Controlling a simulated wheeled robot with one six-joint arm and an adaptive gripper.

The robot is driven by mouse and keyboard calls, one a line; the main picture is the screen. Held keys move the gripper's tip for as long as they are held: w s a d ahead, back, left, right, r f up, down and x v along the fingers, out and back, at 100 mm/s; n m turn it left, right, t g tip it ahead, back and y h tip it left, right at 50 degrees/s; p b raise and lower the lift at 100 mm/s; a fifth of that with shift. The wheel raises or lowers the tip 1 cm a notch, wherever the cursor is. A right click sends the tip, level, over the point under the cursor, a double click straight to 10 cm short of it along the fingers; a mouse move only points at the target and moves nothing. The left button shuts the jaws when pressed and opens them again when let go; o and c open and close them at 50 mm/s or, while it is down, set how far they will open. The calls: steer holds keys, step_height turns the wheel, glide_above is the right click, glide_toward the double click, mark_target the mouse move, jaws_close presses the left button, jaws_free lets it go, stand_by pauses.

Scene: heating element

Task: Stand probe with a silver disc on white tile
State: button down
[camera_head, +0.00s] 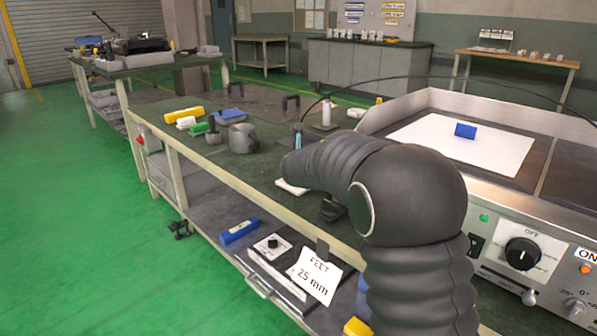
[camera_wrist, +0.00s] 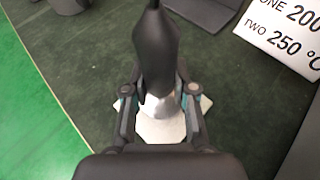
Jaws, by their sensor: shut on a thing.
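The probe (camera_wrist: 155,45) has a dark rounded handle and a silver flared end (camera_wrist: 158,106). My gripper (camera_wrist: 158,94) is shut on it, with one finger on each side. The silver end is over the white tile (camera_wrist: 160,130) in the wrist view; I cannot tell whether it touches. The tile lies on the dark green bench top, and its edge shows in the head view (camera_head: 291,187) beside my arm. My arm hides the gripper and most of the probe there.
A griddle (camera_head: 540,125) with a white sheet (camera_head: 465,143) and a blue block (camera_head: 465,131) stands at the right. A grey mug (camera_head: 242,138) and yellow, green and blue items lie farther back on the bench. A temperature card (camera_wrist: 290,38) is at the wrist view's upper right.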

steer(key=shift+f, duration=0.35)
steer(key=shift+f, duration=0.1)
steer(key=c, duration=0.9)
jaws_free()
steer(key=shift+c, duration=0.2)
steer(key=shift+r, duration=0.2)
steer(key=shift+s, duration=0.35)
steer(key=v, duration=1.1)
steer(key=shift+s, duration=0.15)
